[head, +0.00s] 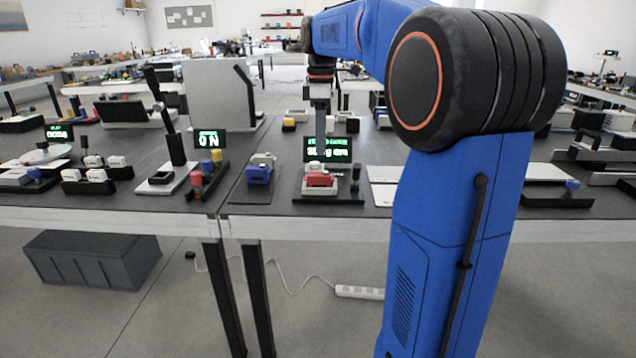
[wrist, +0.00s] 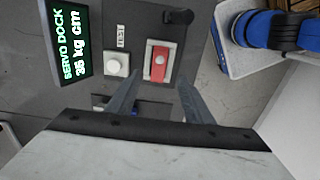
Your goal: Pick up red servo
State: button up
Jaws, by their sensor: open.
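The red servo (head: 320,180) sits in a white holder on the dock at the middle of the table in the head view. In the wrist view the red servo (wrist: 159,63) lies in its white frame, just beyond my fingertips. My gripper (wrist: 160,82) is open, with its two fingers apart and nothing between them. In the head view my gripper hangs above the dock, and its fingers are hard to make out there.
A lit servo dock display (wrist: 70,42) stands left of the servo in the wrist view. A white button (wrist: 117,64) and a dark post (wrist: 178,17) are close by. A blue servo (head: 258,174) stands to the left in the head view.

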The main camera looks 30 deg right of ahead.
send_over(319, 174)
jog(key=f, duration=0.4)
jog(key=shift+s+d+f, duration=0.1)
jog(key=shift+s+d, duration=0.1)
jog(key=shift+w+a+f, duration=0.1)
jog(key=shift+w+f, duration=0.05)
jog(key=shift+f, duration=1.2)
jog(key=shift+w+f, duration=0.1)
jog(key=shift+f, duration=1.25)
grip_shut()
